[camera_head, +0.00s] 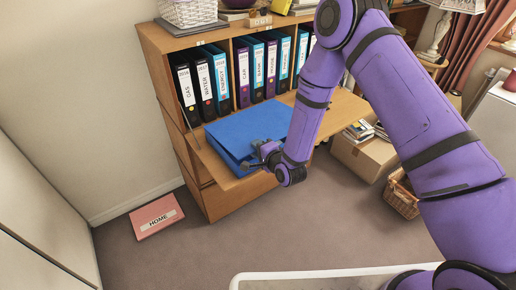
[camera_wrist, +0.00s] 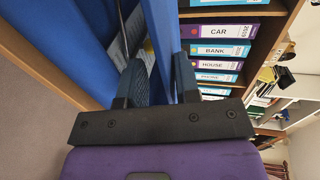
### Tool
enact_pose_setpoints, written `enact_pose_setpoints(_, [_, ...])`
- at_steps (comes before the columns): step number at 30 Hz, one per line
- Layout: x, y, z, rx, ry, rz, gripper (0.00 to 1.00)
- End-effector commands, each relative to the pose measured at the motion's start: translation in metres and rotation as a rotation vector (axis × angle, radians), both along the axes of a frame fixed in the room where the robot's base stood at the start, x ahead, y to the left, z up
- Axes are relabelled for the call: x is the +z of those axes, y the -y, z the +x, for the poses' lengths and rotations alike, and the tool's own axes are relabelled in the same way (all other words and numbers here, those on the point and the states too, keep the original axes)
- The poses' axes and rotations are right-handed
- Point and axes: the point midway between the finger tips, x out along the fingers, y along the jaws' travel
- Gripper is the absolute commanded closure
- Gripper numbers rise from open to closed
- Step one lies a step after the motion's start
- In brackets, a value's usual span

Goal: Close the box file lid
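The blue box file (camera_head: 248,128) lies on the fold-down flap of the bureau, its broad blue lid uppermost. In the wrist view the lid (camera_wrist: 162,30) stands apart from the box body (camera_wrist: 55,40), and papers with a metal clip show in the gap, so it is partly open. My gripper (camera_head: 262,156) is at the box's near right side. In the wrist view its two fingers (camera_wrist: 158,82) are apart, with the lid's edge reaching between them. I cannot tell whether either finger touches the lid.
Labelled binders (camera_head: 240,75) stand in the shelf behind the box. A pink HOME file (camera_head: 156,216) lies on the floor at left. A cardboard box (camera_head: 362,157) and a wicker basket (camera_head: 401,196) stand at right. The flap (camera_head: 345,104) has bare room right of the box.

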Motion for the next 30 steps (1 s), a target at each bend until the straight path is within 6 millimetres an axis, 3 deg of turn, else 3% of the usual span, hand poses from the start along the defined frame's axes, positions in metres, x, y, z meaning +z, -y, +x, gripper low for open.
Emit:
enact_pose_setpoints(5, [0.002, 0.005, -0.008, 0.000, -0.002, 0.000, 0.70])
enact_pose_setpoints(21, [0.022, 0.052, -0.080, 0.000, -0.002, 0.000, 0.70])
enact_pose_setpoints(30, [0.025, 0.057, -0.089, 0.000, 0.000, 0.000, 0.70])
